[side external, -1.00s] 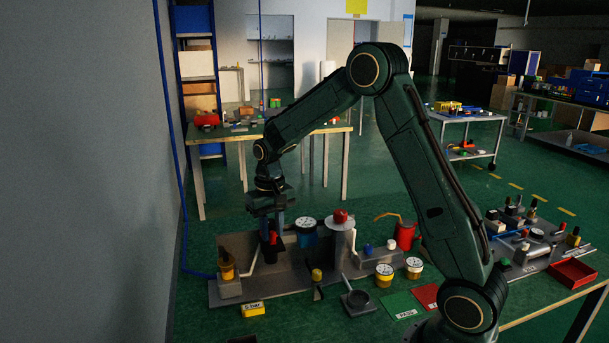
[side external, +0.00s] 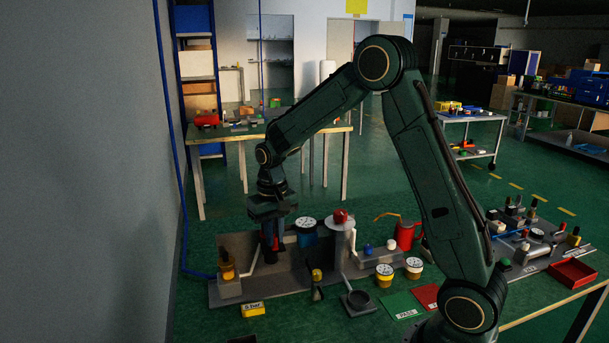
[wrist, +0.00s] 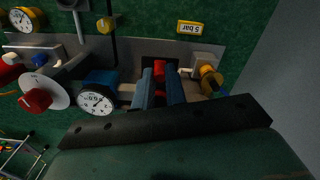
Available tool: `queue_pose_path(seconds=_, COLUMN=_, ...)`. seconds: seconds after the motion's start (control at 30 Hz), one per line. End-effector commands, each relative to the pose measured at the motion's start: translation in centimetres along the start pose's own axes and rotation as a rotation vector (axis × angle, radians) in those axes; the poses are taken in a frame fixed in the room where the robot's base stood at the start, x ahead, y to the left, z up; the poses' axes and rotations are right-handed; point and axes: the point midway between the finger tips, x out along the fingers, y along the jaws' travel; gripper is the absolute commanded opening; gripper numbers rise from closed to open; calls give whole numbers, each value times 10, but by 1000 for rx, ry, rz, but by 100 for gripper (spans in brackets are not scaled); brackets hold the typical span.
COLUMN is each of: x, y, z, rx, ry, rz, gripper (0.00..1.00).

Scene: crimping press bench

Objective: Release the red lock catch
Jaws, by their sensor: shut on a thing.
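The red lock catch (wrist: 159,68) shows between my fingers in the wrist view, in front of a dark block. It also shows as a small red piece (side external: 275,242) in the side external view, partly hidden by my fingers. My gripper (wrist: 160,78) points down over the grey bench fixture, with its two blue-grey fingers shut on the catch, one on each side. In the side external view my gripper (side external: 271,241) sits low at the left part of the fixture. The catch's lower end is hidden.
A dial gauge (wrist: 97,102) stands close beside the fingers, and a yellow-topped fitting (wrist: 210,80) is on the other side. A red knob on a pale disc (side external: 340,216) stands to the right. A "5 bar" tag (side external: 253,309) lies in front.

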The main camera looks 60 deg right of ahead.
Motion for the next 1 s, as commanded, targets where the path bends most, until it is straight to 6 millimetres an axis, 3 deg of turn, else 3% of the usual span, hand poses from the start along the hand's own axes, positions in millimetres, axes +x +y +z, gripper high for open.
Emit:
queue_pose_path(seconds=0.03, x=0, y=-2, z=4, rx=-7, ry=-12, rz=-1, gripper=17)
queue_pose_path(seconds=0.13, x=0, y=-2, z=4, rx=-7, ry=-11, rz=-1, gripper=36)
queue_pose_path(seconds=0.63, x=-8, y=-1, z=2, rx=-4, ry=-7, rz=-1, gripper=36)
queue_pose_path(seconds=1.0, x=-55, y=-1, z=1, rx=-5, ry=-3, rz=-2, gripper=36)
